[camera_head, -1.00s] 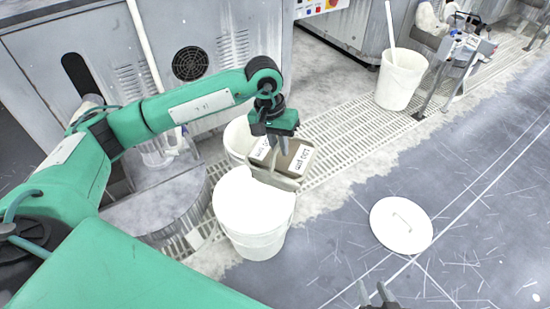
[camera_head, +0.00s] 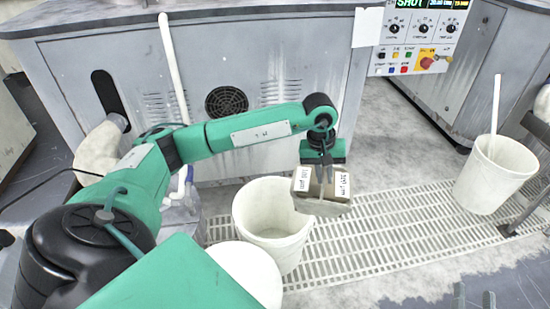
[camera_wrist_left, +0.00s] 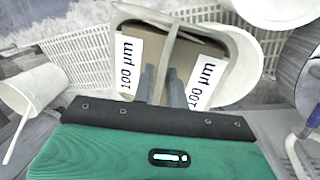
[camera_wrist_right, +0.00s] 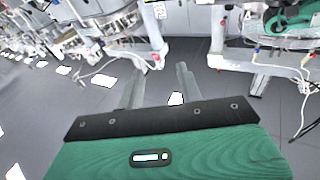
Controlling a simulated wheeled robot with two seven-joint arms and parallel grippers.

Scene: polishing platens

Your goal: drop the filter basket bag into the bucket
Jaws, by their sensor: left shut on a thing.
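My left gripper (camera_head: 323,168) is shut on the filter basket bag (camera_head: 322,192), a grey-brown bag with white "100 µm" labels and a pale rim. It hangs in the air at the right edge of the open white bucket (camera_head: 255,215), overlapping its rim in the head view. I cannot tell its height above the rim. The left wrist view shows the bag (camera_wrist_left: 205,55) close up, with the gripper fingers at its middle strap. My right gripper (camera_wrist_right: 158,88) is open and empty, away from the bag; its fingertips show at the head view's bottom right.
A second white bucket (camera_head: 245,270) with a flat white top stands in front of the open one. A white bucket with a stick (camera_head: 490,180) stands at the right. A grey machine cabinet (camera_head: 260,60) with a control panel (camera_head: 420,40) is behind. Floor grating (camera_head: 400,225) lies between, clear.

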